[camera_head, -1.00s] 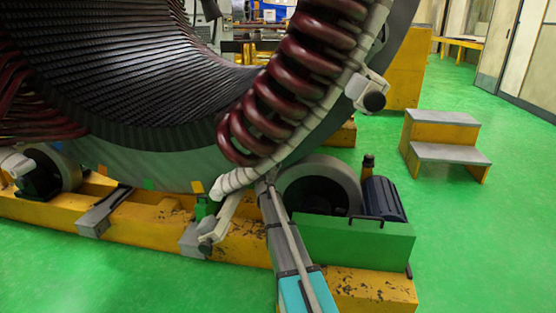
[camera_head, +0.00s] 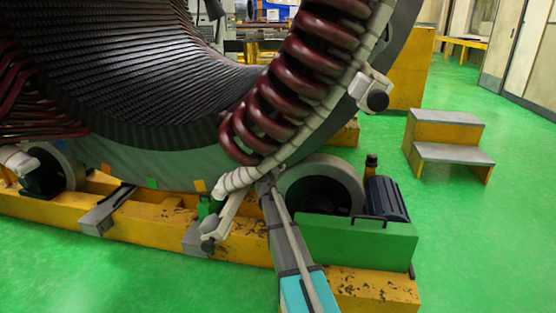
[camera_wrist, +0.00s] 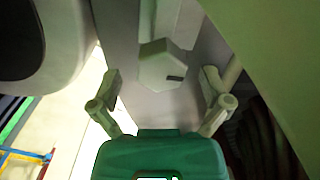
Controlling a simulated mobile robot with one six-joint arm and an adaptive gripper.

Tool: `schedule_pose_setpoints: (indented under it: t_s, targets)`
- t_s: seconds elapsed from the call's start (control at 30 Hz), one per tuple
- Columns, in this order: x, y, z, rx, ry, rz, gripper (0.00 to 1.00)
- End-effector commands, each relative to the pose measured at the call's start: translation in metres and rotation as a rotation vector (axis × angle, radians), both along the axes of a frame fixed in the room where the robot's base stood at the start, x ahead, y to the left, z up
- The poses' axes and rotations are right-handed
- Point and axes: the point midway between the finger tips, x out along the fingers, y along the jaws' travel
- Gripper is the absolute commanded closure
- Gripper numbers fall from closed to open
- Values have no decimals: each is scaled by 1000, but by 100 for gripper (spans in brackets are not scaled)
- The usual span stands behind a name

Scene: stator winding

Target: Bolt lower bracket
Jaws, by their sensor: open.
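In the head view, the lower bracket (camera_head: 226,218) is a pale arm-like piece hanging from the white wrapped ring at the stator's (camera_head: 190,120) lower rim. A similar upper bracket (camera_head: 371,93) sits higher on the right. In the wrist view, my gripper (camera_wrist: 160,92) has its two pale fingers spread wide, with a green body below. A pale faceted block (camera_wrist: 165,64) lies ahead, between and beyond the fingers, with nothing seen gripped. I cannot tell whether this block belongs to the lower bracket. No bolt can be made out.
A roller (camera_head: 322,185) and a green housing (camera_head: 355,242) stand on the yellow base beam (camera_head: 150,220). Dark red coils (camera_head: 285,100) bulge near the ring. Yellow steps (camera_head: 445,145) stand at right. The green floor (camera_head: 480,260) is clear at lower right.

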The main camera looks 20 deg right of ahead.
Motion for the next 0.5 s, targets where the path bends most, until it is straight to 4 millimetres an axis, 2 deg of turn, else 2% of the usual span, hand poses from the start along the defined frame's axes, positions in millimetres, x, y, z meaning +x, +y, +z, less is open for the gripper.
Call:
schedule_pose_setpoints:
  t_s: [0.5]
  targets:
    - [-68, 44, 0, 0, 1, 1, 2]
